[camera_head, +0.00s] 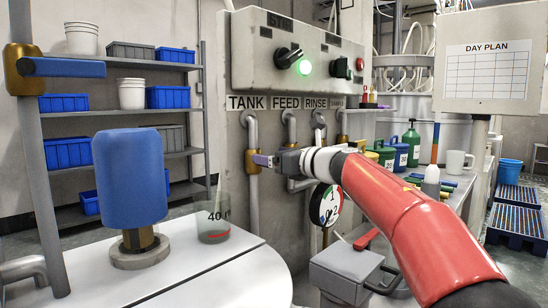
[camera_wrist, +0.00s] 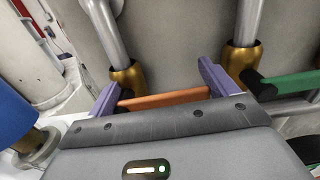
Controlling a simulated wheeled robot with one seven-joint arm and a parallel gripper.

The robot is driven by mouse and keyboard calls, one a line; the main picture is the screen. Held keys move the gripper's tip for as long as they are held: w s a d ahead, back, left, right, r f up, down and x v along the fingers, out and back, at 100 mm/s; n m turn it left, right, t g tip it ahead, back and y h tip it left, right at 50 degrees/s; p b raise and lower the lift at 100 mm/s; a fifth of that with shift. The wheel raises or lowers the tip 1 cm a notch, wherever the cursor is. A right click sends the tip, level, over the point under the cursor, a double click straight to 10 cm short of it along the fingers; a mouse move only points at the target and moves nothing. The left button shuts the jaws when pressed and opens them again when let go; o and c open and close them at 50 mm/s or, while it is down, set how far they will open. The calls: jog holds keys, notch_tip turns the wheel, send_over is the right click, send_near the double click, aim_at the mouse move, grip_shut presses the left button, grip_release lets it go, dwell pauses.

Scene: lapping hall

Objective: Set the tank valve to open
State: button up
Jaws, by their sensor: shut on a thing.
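The tank valve is a brass valve (camera_head: 253,160) on the grey pipe under the TANK label (camera_head: 247,102). In the wrist view its brass body (camera_wrist: 127,76) sits at the upper left, with an orange lever (camera_wrist: 165,101) running sideways, roughly across the pipe. My gripper (camera_head: 262,160) is at this valve in the head view. In the wrist view my gripper (camera_wrist: 160,95) has purple fingers at either side of the orange lever and is shut on it. In the head view the lever is mostly hidden by the gripper.
Another brass valve (camera_wrist: 240,58) with a green lever (camera_wrist: 292,86) is close on the right. A blue-handled valve (camera_head: 62,67) stands at the left. A blue vessel (camera_head: 130,175) and a beaker (camera_head: 212,220) are on the white surface. A round gauge (camera_head: 325,205) hangs below the gripper.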

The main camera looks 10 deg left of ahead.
jog(key=n, duration=0.1)
jog(key=r+n+b, duration=0.1)
jog(key=n, duration=0.2)
jog(key=shift+s+a+r+b, duration=0.15)
jog(key=shift+s+a+b, duration=0.15)
jog(key=shift+b, duration=0.05)
jog(key=n, duration=0.1)
jog(key=n+b, duration=0.1)
jog(key=r+n, duration=0.1)
jog(key=shift+s+a+n, duration=0.25)
jog(key=shift+s+n, duration=0.15)
jog(key=n+b, duration=0.1)
jog(key=n, duration=0.2)
jog(key=s+a+n+b, duration=0.1)
jog(key=shift+s+r+b, duration=0.1)
jog(key=shift+r+b, duration=0.2)
jog(key=shift+b, duration=0.05)
jog(key=shift+s+a+r+n+b, duration=0.1)
jog(key=shift+s+a+n+b, duration=0.2)
jog(key=shift+n, duration=0.5)
jog(key=shift+s+a+f+n+b, duration=0.15)
jog(key=shift+n+b, duration=0.2)
jog(key=shift+n, duration=0.45)
jog(key=shift+s+a+r+n+b, duration=0.1)
jog(key=shift+s+r+n+b, duration=0.2)
jog(key=shift+n, duration=0.5)
jog(key=shift+w+f, duration=0.1)
jog(key=shift+f, duration=0.05)
jog(key=o, duration=1.2)
jog(key=shift+o, duration=0.2)
